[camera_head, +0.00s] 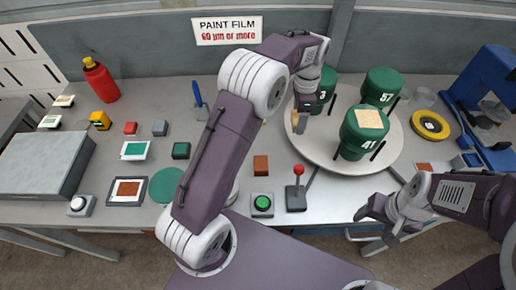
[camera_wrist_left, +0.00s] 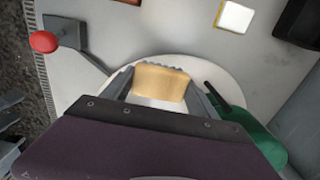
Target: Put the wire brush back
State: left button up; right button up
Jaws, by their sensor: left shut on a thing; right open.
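My left gripper (camera_head: 299,122) is over the left part of the round white turntable (camera_head: 308,150). It is shut on a tan block with a grey jagged edge, which looks like the wire brush (camera_wrist_left: 160,84); in the head view only a small tan part of it shows. The fingers stand on either side of the block, with the pale turntable behind it. My right gripper (camera_head: 384,214) is open and empty, low at the table's front edge, right of the joystick.
Green cylinders marked 41 (camera_head: 362,136), 57 (camera_head: 381,88) and 3 (camera_head: 326,84) stand on the turntable. A red-knobbed joystick (camera_head: 297,190) and a green button (camera_head: 262,204) are in front. A blue-handled tool (camera_head: 198,94) lies behind my left arm. A blue machine (camera_head: 484,85) stands right.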

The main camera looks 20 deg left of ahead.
pick_arm(q)
jog(key=shift+s+a, duration=0.1)
jog(key=shift+a, duration=0.3)
send_over(260, 143)
notch_tip(260, 143, down, 7)
jog(key=shift+r, duration=0.1)
notch_tip(260, 143, down, 4)
jog(key=shift+r, duration=0.1)
jog(key=shift+f+b, duration=0.25)
jog(key=shift+b, duration=0.1)
jog(key=o, duration=1.5)
notch_tip(260, 143, up, 12)
jog(key=shift+r+p, duration=0.15)
jog(key=shift+p, duration=0.4)
